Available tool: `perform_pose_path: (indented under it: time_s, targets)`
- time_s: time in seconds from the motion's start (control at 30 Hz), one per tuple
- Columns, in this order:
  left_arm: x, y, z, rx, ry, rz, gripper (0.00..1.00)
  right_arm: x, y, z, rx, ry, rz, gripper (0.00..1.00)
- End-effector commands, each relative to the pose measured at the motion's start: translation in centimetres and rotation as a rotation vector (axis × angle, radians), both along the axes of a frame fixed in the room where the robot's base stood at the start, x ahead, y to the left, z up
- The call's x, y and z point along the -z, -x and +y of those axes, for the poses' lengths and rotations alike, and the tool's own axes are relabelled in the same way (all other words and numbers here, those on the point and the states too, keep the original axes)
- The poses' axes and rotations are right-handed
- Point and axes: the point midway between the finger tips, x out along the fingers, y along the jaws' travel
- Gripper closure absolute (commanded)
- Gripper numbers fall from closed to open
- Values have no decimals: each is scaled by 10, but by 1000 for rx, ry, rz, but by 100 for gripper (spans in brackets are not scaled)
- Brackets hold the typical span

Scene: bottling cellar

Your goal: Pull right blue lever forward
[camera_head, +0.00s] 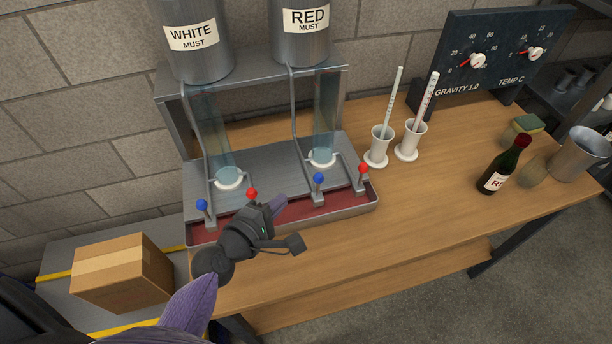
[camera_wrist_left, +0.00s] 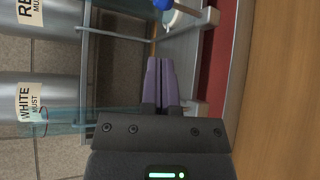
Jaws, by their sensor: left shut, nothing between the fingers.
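The right blue lever (camera_head: 318,178) stands on the front of the metal stand, below the RED MUST tank (camera_head: 301,40), with a blue ball on top. It also shows at the top edge of the left wrist view (camera_wrist_left: 163,4), partly cut off. My left gripper (camera_head: 281,203) is shut and empty, with its purple fingers together. It is to the left of the right blue lever and a little nearer the front, apart from it. In the left wrist view the fingers (camera_wrist_left: 161,82) point up towards the blue ball. My right gripper is not in view.
The right red lever (camera_head: 363,168) stands right of the blue one. The left red lever (camera_head: 252,194) is close beside my left gripper, and the left blue lever (camera_head: 202,205) is farther left. A wine bottle (camera_head: 503,167) stands at the right. The front table area is clear.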

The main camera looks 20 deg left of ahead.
Motion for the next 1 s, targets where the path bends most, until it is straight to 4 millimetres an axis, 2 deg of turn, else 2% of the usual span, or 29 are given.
perform_pose_path:
  time_s: [0.17,0.4,0.6,0.73,1.0]
  targets:
    - [5,-13,-3,1,-1,0,100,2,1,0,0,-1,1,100]
    - [19,-59,-15,1,-2,-1,100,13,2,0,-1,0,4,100]
    - [27,-86,-22,2,-4,0,100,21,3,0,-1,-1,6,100]
    - [28,-93,-24,3,-3,1,100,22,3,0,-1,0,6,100]
    - [27,-93,-24,4,-4,1,100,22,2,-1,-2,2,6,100]
